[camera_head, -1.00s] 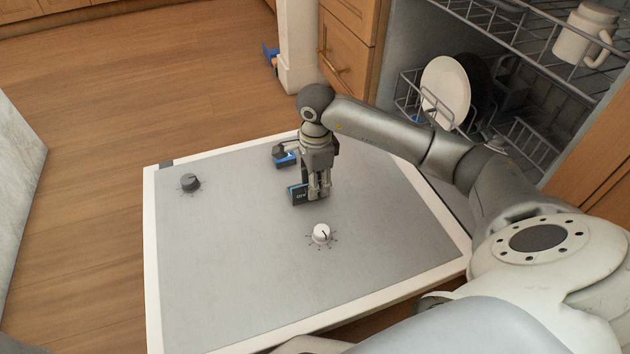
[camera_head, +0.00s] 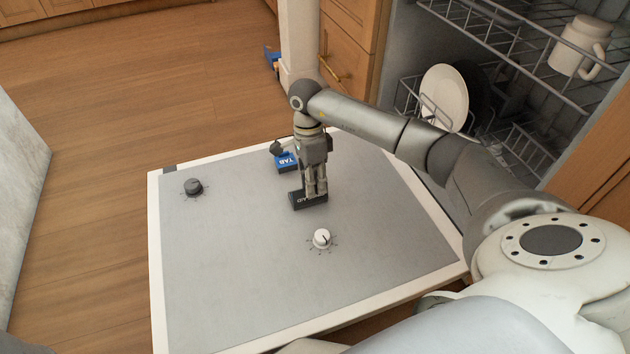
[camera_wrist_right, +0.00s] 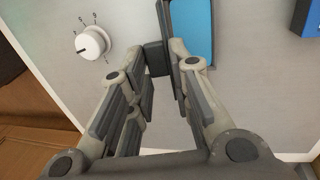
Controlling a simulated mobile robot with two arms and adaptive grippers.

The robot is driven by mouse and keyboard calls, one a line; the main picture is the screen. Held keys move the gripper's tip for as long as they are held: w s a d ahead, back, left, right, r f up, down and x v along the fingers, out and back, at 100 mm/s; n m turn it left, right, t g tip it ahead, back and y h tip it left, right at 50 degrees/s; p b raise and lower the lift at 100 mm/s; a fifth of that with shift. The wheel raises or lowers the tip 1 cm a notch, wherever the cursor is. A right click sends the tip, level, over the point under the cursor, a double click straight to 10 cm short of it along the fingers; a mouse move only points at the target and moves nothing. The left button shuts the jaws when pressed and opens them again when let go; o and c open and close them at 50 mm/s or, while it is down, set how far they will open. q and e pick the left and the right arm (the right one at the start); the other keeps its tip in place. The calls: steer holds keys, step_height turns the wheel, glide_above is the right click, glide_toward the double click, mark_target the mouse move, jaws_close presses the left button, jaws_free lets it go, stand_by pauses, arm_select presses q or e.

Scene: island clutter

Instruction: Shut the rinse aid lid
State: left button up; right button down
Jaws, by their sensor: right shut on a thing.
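The rinse aid lid (camera_head: 299,202) is a dark flap marked "AID" on the grey inner face of the dishwasher door (camera_head: 230,270). My right gripper (camera_head: 316,194) points down, its fingers shut on the lid. In the right wrist view the gripper (camera_wrist_right: 158,62) has its fingertips at the dark lid (camera_wrist_right: 166,12), beside a blue recess (camera_wrist_right: 194,32). That blue still shows there, so the lid appears not fully flat. The fingers hide part of the lid and its exact angle. My left gripper is in neither view.
A blue tab compartment (camera_head: 287,162) lies just behind the gripper. A white dial (camera_head: 321,238) sits in front of the lid, a dark dial (camera_head: 193,187) to the left. The dishwasher rack with a white plate (camera_head: 445,95) is at the upper right. The door's front left is clear.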

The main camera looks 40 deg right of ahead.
steer(key=shift+w+d+g, duration=0.1)
steer(key=shift+w+g, duration=0.4)
steer(key=shift+w+d+f+g+y+b, duration=0.1)
steer(key=shift+w+f+g+y+b, duration=0.15)
steer(key=shift+g+b, duration=0.4)
steer(key=shift+w+d+f+g+y+b, duration=0.15)
steer(key=shift+w+g+b, duration=0.3)
steer(key=shift+b, duration=0.65)
steer(key=shift+w+d+g+y+b, duration=0.1)
steer(key=shift+w+g+b, duration=0.1)
steer(key=shift+g+b, duration=0.65)
steer(key=shift+t+b, duration=0.25)
steer(key=shift+b, duration=0.1)
steer(key=c, duration=1.4)
jaws_free()
steer(key=shift+o, duration=0.2)
step_height(320, 180, up, 10)
